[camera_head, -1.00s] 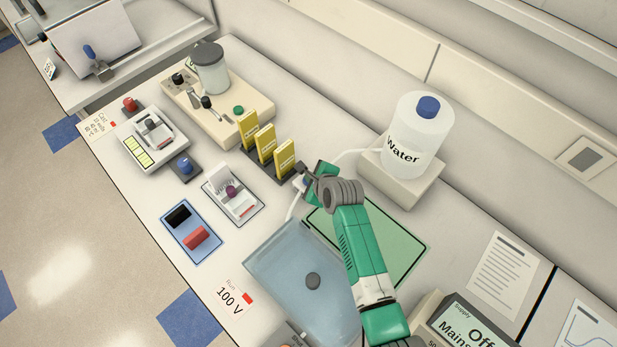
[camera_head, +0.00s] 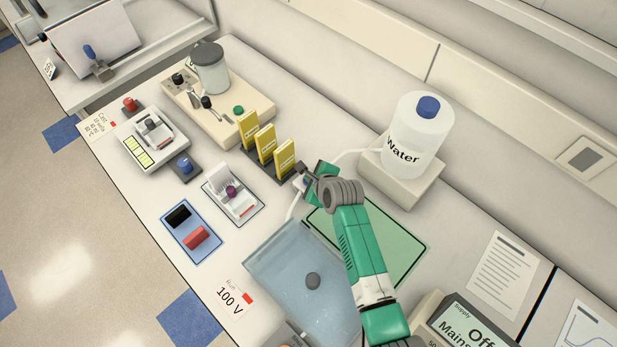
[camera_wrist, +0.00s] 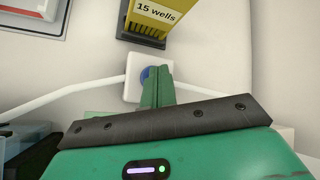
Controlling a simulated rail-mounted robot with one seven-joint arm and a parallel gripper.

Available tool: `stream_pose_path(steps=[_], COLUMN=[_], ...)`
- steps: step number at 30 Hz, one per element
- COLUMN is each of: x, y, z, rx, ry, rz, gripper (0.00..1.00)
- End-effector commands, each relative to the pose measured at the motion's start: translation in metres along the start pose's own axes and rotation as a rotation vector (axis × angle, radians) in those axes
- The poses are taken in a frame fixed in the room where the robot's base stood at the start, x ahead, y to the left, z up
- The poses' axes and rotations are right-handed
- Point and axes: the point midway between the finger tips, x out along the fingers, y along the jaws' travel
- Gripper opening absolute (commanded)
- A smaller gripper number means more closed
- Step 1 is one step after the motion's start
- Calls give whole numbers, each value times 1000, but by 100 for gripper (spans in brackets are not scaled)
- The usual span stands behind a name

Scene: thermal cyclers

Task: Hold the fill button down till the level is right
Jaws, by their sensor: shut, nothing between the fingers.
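The fill button (camera_wrist: 145,74) is a round blue button on a small white box (camera_wrist: 132,88) in the wrist view, partly hidden behind my fingers. My gripper (camera_wrist: 155,76) is shut and empty, its fingertips over the button. I cannot tell how far the button is pressed. In the head view my gripper (camera_head: 304,182) is at the box, between the yellow combs and the tank. White tubing (camera_head: 350,152) runs from the box towards the water bottle (camera_head: 418,150). The pale blue see-through tank (camera_head: 285,262) stands in front; its exact level is hard to read.
Yellow combs (camera_head: 266,143) stand in a dark rack (camera_head: 288,179) close to my gripper. A power supply (camera_head: 470,325) reads Off. A casting tray with a purple knob (camera_head: 231,191) and a blue lid with red and black blocks (camera_head: 205,255) lie left.

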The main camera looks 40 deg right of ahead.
Motion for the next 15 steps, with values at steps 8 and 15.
stream_pose_path(steps=[8, 15], x=[-3, -13], y=[-1, -8], z=[2, 9], rx=[0, 1], ry=[0, 0], rz=[2, 1], gripper=[0, 0])
